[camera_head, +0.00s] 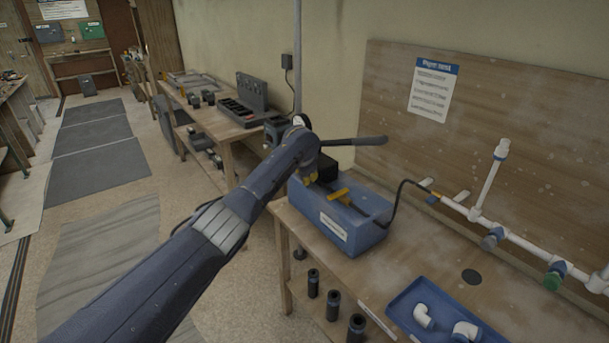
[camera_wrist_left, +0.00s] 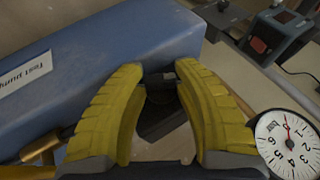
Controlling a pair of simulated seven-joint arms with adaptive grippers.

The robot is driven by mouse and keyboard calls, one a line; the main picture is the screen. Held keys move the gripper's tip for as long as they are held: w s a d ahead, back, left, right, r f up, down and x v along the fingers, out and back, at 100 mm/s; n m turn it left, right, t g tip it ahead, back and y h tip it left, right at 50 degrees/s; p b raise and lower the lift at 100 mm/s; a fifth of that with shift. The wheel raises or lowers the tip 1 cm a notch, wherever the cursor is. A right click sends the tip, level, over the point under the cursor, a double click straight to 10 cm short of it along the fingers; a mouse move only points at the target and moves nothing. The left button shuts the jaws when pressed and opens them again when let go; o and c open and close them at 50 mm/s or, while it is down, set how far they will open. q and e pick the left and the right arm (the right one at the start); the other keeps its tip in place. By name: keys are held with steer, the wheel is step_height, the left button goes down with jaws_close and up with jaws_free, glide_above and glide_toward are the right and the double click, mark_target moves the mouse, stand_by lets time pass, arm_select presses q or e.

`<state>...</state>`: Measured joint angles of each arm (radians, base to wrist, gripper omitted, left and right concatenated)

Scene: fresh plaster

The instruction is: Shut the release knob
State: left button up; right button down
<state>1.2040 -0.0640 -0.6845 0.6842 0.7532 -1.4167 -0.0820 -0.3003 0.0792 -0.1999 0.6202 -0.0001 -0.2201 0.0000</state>
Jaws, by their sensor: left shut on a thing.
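The blue test pump (camera_head: 338,232) stands on the bench; its blue body also fills the upper left of the left wrist view (camera_wrist_left: 100,50). My left gripper (camera_wrist_left: 160,88) has its yellow fingers closed around a small dark knob (camera_wrist_left: 158,77) at the pump's end. The fingers hide much of the knob, so how far it is turned cannot be told. In the head view my left gripper (camera_head: 309,164) is at the pump's far left end, partly hidden by my arm. A round white gauge (camera_wrist_left: 288,143) is beside the fingers. My right gripper is not in view.
A dark lever (camera_head: 355,141) sticks out to the right above the pump. A black hose (camera_head: 398,196) links the pump to white pipework (camera_head: 520,243). A blue tray (camera_head: 408,300) with white elbows lies at the bench front. Bare bench lies between pump and tray.

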arm_select(q)
steer(key=shift+c, duration=0.6)
steer(key=shift+f, duration=0.1)
steer(key=shift+t+y, duration=0.4)
steer(key=shift+t, duration=0.1)
steer(key=o, duration=1.2)
steer(key=shift+g, duration=0.3)
